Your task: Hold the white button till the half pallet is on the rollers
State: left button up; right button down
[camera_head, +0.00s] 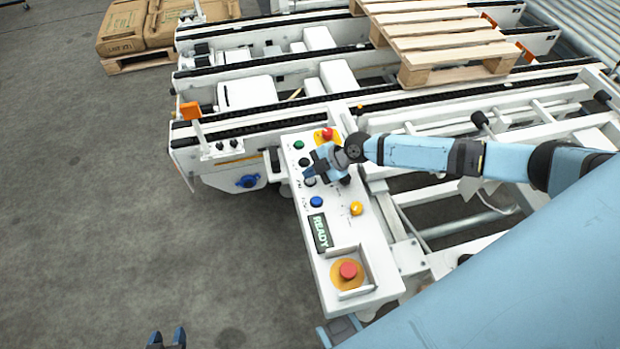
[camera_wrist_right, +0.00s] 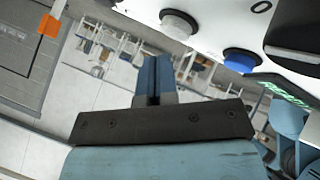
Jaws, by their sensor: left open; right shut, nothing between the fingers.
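The white button (camera_wrist_right: 179,23) is on the white control panel (camera_head: 345,235), beside the blue button (camera_wrist_right: 240,61). In the head view my right gripper (camera_head: 311,170) is over the panel's upper left side and seems to cover the white button. In the wrist view my right gripper (camera_wrist_right: 154,62) is shut and empty, its tips just short of the white button; I cannot tell whether they touch. The wooden half pallet (camera_head: 440,45) lies on the chain conveyor (camera_head: 280,115). The rollers (camera_head: 590,25) are at the far right. My left gripper (camera_head: 166,339) is open and empty over the floor.
A green button (camera_head: 299,145), a yellow button (camera_head: 356,208) and a red emergency stop (camera_head: 348,270) share the panel. The display (camera_head: 320,232) reads READY. The grey floor at left is clear.

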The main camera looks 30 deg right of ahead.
dwell(0.4)
jog(key=shift+f+b, duration=0.45)
jog(key=shift+b, duration=0.25)
